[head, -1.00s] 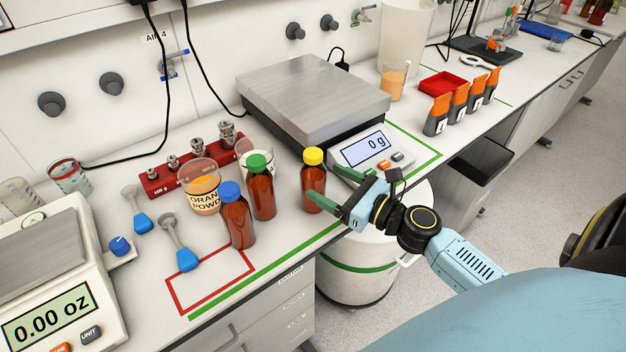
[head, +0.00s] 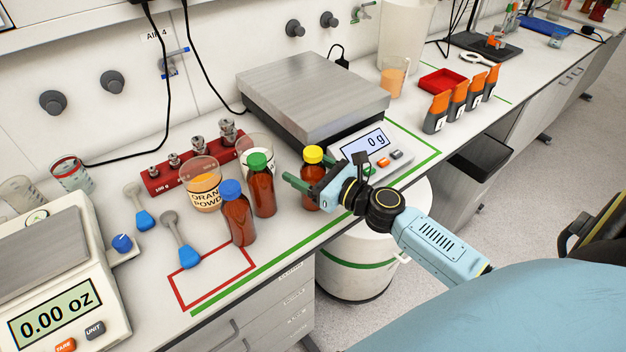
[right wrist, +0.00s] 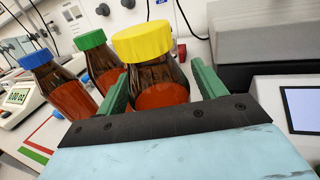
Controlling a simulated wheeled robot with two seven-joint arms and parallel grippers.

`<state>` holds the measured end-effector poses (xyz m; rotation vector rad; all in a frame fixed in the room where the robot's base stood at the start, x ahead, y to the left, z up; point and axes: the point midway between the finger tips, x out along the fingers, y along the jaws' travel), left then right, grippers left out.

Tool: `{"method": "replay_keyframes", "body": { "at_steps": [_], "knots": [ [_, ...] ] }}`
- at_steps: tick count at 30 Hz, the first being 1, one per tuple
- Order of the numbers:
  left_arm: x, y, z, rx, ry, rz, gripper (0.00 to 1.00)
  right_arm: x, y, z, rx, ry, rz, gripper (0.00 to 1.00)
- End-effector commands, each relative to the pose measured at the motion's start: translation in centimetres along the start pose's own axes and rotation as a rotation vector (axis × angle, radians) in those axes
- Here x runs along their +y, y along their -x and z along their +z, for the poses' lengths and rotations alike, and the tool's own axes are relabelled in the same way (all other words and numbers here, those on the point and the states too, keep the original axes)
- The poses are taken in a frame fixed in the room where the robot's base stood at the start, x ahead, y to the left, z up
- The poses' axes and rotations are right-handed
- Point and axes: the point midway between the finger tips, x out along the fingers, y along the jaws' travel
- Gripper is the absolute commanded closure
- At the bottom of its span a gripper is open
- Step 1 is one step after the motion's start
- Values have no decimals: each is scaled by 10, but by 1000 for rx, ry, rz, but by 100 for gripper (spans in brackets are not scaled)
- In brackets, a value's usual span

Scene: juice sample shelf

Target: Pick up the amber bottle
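Three amber bottles stand upright on the bench: one with a yellow cap (head: 313,178), one with a green cap (head: 261,185) and one with a blue cap (head: 237,213). My right gripper (head: 312,178) is open around the yellow-capped bottle. In the right wrist view the yellow-capped bottle (right wrist: 155,70) stands between the two green fingers (right wrist: 160,88), with a visible gap at the right finger. Whether the left finger touches it cannot be told. The green-capped bottle (right wrist: 100,62) and blue-capped bottle (right wrist: 55,80) are to its left. My left gripper is not in view.
A large scale (head: 315,95) stands behind the bottles, its display reading 0 g. A beaker of orange powder (head: 203,186) and blue-handled spatulas (head: 185,255) are to the left. A red outlined square (head: 215,278) on the bench front is clear.

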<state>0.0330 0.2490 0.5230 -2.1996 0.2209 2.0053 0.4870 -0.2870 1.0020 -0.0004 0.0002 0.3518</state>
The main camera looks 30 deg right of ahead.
Motion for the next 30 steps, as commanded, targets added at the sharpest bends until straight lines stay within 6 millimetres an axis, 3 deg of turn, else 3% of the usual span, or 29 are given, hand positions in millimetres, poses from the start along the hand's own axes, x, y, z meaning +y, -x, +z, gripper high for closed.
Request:
{"method": "replay_keyframes", "body": {
  "at_steps": [1,11,20,30],
  "knots": [
    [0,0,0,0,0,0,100,0,0,0,0,0,0,37],
    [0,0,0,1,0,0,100,0,0,1,-2,0,0,79],
    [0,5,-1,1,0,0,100,0,0,10,-2,1,2,79],
    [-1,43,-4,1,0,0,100,0,0,75,-2,6,3,79]
  ]
}}
